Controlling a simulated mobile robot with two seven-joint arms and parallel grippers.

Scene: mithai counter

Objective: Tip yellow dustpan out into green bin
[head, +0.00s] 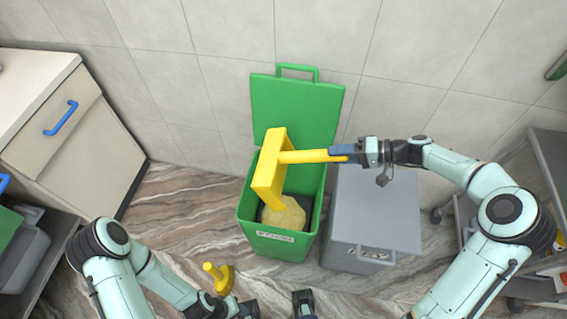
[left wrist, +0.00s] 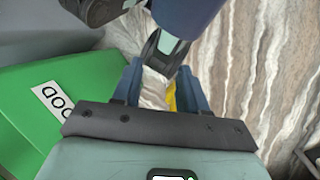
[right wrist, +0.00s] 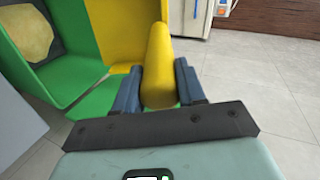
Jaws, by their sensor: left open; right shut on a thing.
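The yellow dustpan (head: 268,168) is tipped steeply on its side over the open green bin (head: 247,220). My right gripper (head: 350,153) is shut on its handle, to the right of the pan and above the bin's right side. The handle (right wrist: 158,65) lies between the fingers in the right wrist view. A pale yellow lump (head: 284,215) is inside the bin, below the pan. It also shows in the right wrist view (right wrist: 22,35). I cannot see what, if anything, is left in the pan. My left gripper (left wrist: 162,88) is open, low in front of the bin.
The green lid (head: 297,105) stands raised against the tiled wall. A grey lidded bin (head: 375,215) stands right beside the green one. A small yellow object with an upright handle (head: 218,278) is near my left gripper. A cabinet (head: 70,120) is at left; floor between is clear.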

